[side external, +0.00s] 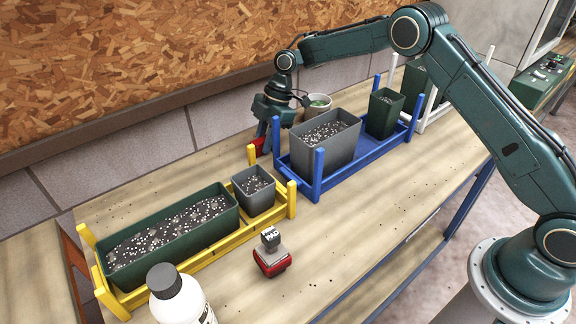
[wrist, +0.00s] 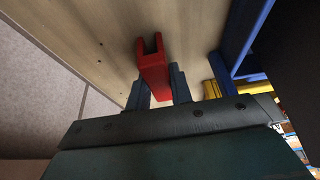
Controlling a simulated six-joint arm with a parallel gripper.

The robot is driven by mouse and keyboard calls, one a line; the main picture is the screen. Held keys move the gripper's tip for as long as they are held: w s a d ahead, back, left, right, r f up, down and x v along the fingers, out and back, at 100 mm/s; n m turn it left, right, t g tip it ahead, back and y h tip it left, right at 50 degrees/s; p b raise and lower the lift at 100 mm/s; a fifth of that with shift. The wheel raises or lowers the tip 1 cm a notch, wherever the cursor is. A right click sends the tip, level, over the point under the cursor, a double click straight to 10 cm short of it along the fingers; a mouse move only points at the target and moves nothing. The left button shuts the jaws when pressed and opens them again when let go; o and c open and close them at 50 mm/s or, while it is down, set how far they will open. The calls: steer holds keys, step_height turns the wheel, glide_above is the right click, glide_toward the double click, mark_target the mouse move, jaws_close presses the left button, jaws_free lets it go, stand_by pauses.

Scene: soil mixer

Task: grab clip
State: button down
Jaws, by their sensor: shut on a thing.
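The clip is a small red U-shaped piece. In the wrist view the clip (wrist: 152,68) sits between the two fingers of my gripper (wrist: 158,88), its notched end pointing away from the fingers. In the side external view the red clip (side external: 260,145) shows at the fingertips of my gripper (side external: 268,136), just left of the blue rack's back corner. My gripper is shut on the clip. Whether the clip touches the table is hard to tell.
The blue rack (side external: 372,158) holds a grey soil box (side external: 322,145) and a green one (side external: 384,112), close right of my gripper. A yellow rack (side external: 222,240) with soil boxes stands at front left. A red stamp (side external: 271,256) and white bottle (side external: 180,300) are in front. A wall runs behind.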

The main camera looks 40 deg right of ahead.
mark_target(264, 138)
step_height(264, 138, up, 10)
steer(key=shift+f, duration=0.15)
stand_by(0.4)
steer(key=shift+d, duration=0.1)
stand_by(0.4)
